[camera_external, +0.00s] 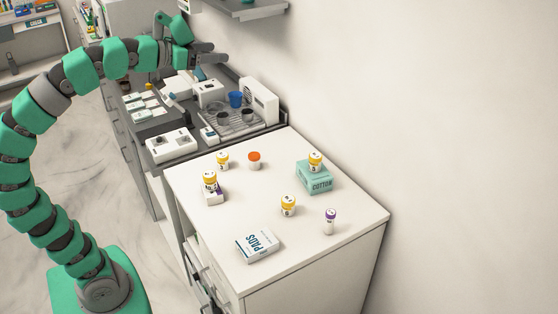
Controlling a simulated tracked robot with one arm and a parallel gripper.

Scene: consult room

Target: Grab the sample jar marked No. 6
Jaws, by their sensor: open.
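Several white sample jars with yellow lids stand on the white cabinet top (345,245). One jar (222,162) is at the back left. Another jar (210,182) stands on a small white and purple box (214,196) at the left. A third jar (315,162) stands on the green COTTON box (314,180), and another jar (288,206) is near the middle front. Their labels bear dark marks too small to read, so I cannot tell which is No. 6. My gripper (220,52) is open and empty, raised beyond the cabinet top, apart from all jars.
An orange-lidded container (254,161) and a purple-capped vial (330,222) also stand on the cabinet top. A PADS box (257,245) lies near its front left edge. Behind is a dark counter with a blue cup (236,99) and white devices. A wall closes the right side.

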